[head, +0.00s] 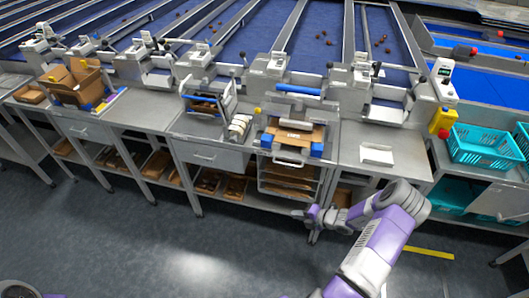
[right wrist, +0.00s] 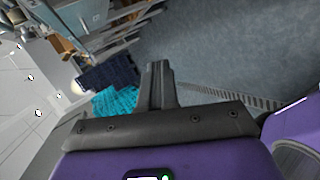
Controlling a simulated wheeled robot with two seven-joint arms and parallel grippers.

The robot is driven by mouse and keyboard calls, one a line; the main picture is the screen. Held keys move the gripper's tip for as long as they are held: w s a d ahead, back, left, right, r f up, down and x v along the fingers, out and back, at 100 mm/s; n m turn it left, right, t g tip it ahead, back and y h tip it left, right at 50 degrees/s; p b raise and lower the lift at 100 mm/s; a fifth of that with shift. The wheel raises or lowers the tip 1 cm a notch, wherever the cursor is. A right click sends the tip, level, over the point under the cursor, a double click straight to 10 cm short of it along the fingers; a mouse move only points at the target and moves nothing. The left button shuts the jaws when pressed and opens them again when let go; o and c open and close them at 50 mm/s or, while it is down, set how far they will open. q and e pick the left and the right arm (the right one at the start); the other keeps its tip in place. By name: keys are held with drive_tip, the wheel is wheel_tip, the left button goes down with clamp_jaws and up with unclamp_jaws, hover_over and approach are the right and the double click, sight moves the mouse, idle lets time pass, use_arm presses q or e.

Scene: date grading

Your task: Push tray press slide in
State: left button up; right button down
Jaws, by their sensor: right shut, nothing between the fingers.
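The tray press (head: 298,91) stands on the grey bench right of centre in the head view, with a blue bar across its back. A brown cardboard tray (head: 297,133) lies on its slide between blue blocks. The slide's front handle (head: 288,162) shows at the bench's front edge; how far the slide is out I cannot tell. My right gripper (head: 312,223) is over the floor in front of the bench, below the handle and apart from it. Its fingers (right wrist: 158,88) are together and empty in the right wrist view. My left gripper is out of view.
A rack with brown trays (head: 288,183) stands under the press. Teal crates (head: 480,146) stand at the right. An open cardboard box (head: 76,85) is on the bench at the left. A white sheet (head: 377,154) lies right of the press. The floor in front is clear.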

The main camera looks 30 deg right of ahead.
drive_tip(key=a+f+n+g, duration=0.2)
drive_tip(key=a+f+g, duration=0.1)
drive_tip(key=a+f, duration=0.2)
drive_tip(key=n+t+h+b, duration=0.2)
drive_tip(key=t+h, duration=0.2)
drive_tip(key=h, duration=1.4)
approach(265, 145)
drive_tip(key=x, duration=0.7)
drive_tip(key=shift+a+f+b, duration=0.1)
drive_tip(key=shift+b, duration=0.2)
